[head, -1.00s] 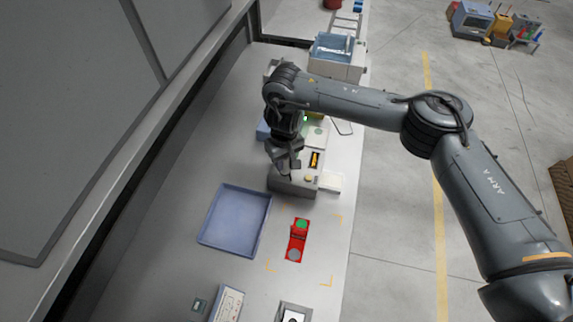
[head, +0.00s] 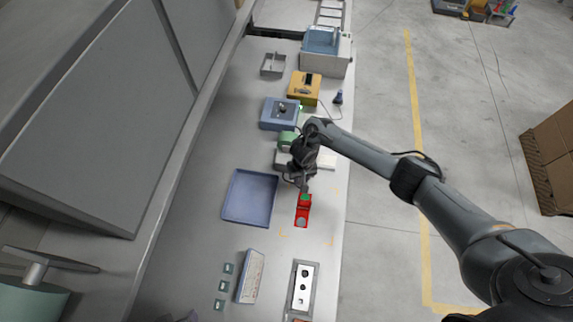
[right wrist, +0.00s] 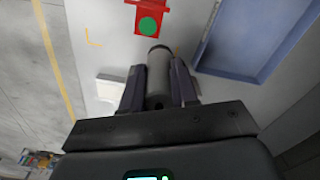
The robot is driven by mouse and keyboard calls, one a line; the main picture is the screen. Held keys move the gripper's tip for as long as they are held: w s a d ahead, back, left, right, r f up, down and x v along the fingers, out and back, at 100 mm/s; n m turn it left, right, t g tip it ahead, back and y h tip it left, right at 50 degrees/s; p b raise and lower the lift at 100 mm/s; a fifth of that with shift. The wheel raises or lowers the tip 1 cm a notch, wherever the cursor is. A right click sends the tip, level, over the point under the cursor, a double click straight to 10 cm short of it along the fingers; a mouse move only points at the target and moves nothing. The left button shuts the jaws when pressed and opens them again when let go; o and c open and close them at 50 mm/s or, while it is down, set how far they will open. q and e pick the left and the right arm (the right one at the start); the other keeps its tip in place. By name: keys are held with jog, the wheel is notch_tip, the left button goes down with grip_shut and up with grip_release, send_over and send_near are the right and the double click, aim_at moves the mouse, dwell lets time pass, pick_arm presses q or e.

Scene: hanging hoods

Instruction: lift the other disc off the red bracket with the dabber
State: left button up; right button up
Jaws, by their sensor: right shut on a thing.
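The red bracket (head: 308,211) lies on the bench, right of the blue tray. A green disc (head: 305,197) is at its far end and a grey round spot (head: 301,222), perhaps a disc, at its near end. My right gripper (head: 301,184) is just beyond the bracket's green end. In the right wrist view it is shut on the dabber (right wrist: 158,72), a grey cylinder with a dark tip. The tip points towards the green disc (right wrist: 148,26) and appears short of it; the height gap is unclear. My left gripper is not in view.
The blue tray (head: 229,217) lies left of the bracket. Blue (head: 279,113) and yellow (head: 304,87) devices stand farther back. A panel with round knobs (head: 303,286) and small green pieces (head: 228,268) lie nearer. The bench around the bracket is mostly clear.

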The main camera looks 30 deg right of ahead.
jog(key=shift+m, duration=0.3)
jog(key=f+b, duration=0.3)
jog(key=b, duration=0.1)
jog(key=s+d+f+b, duration=0.1)
jog(key=f+b, duration=0.3)
jog(key=b, duration=0.1)
jog(key=d+f+b, duration=0.1)
jog(key=f+b, duration=0.3)
jog(key=shift+s+f+b, duration=0.1)
jog(key=shift+s+b, duration=0.3)
jog(key=shift+f+b, duration=0.5)
jog(key=shift+b, duration=0.2)
jog(key=shift+f+b, duration=0.2)
jog(key=shift+b, duration=0.1)
jog(key=shift+f, duration=0.2)
dwell(0.6)
dwell(0.5)
